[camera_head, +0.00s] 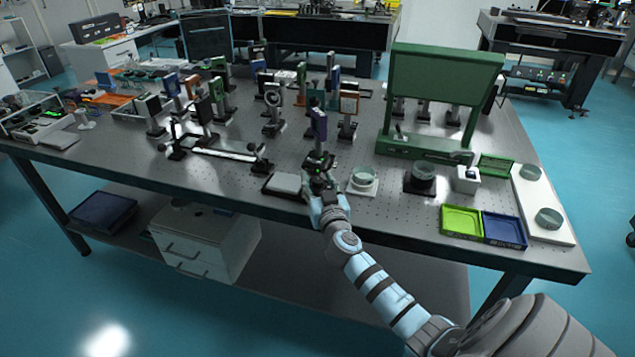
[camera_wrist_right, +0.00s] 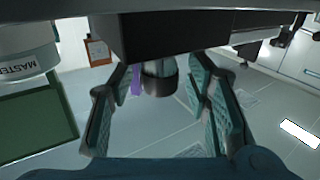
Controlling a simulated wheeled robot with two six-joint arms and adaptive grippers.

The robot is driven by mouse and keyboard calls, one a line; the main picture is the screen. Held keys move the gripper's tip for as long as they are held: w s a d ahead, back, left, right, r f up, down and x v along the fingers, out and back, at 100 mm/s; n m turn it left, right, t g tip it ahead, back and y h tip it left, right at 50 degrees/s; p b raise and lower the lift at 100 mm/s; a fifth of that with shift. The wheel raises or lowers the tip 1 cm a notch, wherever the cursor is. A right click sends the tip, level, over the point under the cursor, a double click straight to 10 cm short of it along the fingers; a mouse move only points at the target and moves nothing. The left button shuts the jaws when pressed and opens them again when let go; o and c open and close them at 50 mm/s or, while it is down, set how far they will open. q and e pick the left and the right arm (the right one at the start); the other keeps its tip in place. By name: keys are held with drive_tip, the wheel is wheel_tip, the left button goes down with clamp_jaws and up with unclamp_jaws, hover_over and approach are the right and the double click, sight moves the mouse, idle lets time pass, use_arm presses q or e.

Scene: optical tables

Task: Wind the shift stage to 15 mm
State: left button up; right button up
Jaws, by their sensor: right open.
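The shift stage (camera_head: 319,161) is a small black stage near the table's front edge, with a green lit spot and a post carrying a blue-violet plate (camera_head: 319,124). My right gripper (camera_head: 318,184) is right in front of it. In the right wrist view a dark cylindrical knob (camera_wrist_right: 159,80) sticks out below a black block (camera_wrist_right: 180,32). The fingers of my right gripper (camera_wrist_right: 160,98) are spread on either side of the knob, with gaps visible. The stage's reading is too small to make out. My left gripper is not in view.
A grey flat box (camera_head: 283,184) lies just left of my right gripper. A glass dish (camera_head: 363,177) on a white pad stands just right. Posts with optics crowd the table behind. A green frame (camera_head: 440,75) and green and blue trays (camera_head: 461,221) are farther right.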

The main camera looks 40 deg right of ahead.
drive_tip(key=shift+c, duration=0.6)
clamp_jaws()
drive_tip(key=m+g+h+b, duration=0.1)
drive_tip(key=b, duration=0.1)
drive_tip(key=m+h+b, duration=0.1)
drive_tip(key=h+b, duration=0.1)
drive_tip(key=shift+f+g, duration=0.3)
drive_tip(key=shift+g, duration=0.1)
drive_tip(key=shift+r+m+g+h+b, duration=0.1)
drive_tip(key=shift+m+g+h+b, duration=0.2)
drive_tip(key=shift+m+h+b, duration=0.15)
drive_tip(key=shift+r, duration=0.2)
drive_tip(key=shift+o, duration=0.6)
unclamp_jaws()
drive_tip(key=shift+s, duration=0.1)
